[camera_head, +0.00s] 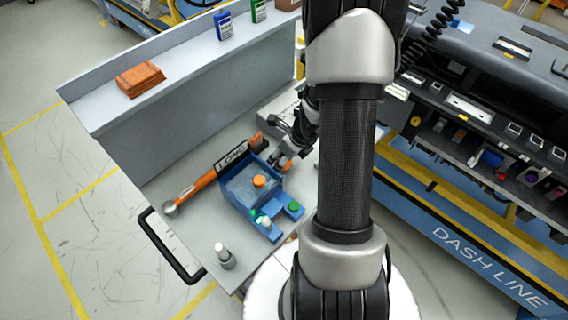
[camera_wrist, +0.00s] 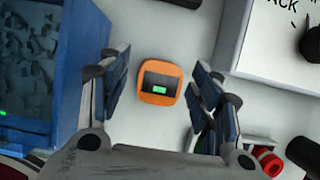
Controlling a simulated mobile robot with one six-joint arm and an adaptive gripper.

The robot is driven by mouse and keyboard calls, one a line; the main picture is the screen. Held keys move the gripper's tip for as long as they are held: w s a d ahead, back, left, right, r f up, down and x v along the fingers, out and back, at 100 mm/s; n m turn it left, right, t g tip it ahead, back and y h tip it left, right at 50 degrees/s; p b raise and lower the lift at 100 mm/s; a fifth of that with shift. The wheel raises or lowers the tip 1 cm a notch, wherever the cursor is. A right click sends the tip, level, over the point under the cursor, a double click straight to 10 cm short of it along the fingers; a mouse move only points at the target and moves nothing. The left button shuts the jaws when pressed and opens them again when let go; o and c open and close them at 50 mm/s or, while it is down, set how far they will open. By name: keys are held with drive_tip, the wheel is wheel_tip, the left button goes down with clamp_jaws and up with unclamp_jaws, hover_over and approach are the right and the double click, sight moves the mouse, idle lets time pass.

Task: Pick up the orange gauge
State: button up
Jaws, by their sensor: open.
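The orange gauge (camera_wrist: 144,97) has a rounded square orange frame and a dark face with a small green display. In the wrist view it rests on the light grey surface, between the two spread fingers of my gripper (camera_wrist: 161,88). The fingers are open and visibly apart from it on both sides. In the head view my gripper (camera_head: 281,150) is low over the bench beside the blue bin, and the orange gauge (camera_head: 285,163) shows partly beneath it. My arm hides part of the bench there.
The blue bin (camera_wrist: 85,70) stands close left of my gripper in the wrist view. A white box (camera_wrist: 275,50) is at upper right, with a red knob (camera_wrist: 268,160) at lower right. An orange torque wrench (camera_head: 205,182) lies left of the bin in the head view.

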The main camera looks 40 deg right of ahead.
drive_tip(key=shift+c, duration=0.3)
drive_tip(key=c, duration=1.1)
drive_tip(key=shift+r, duration=0.1)
drive_tip(key=shift+c, duration=0.2)
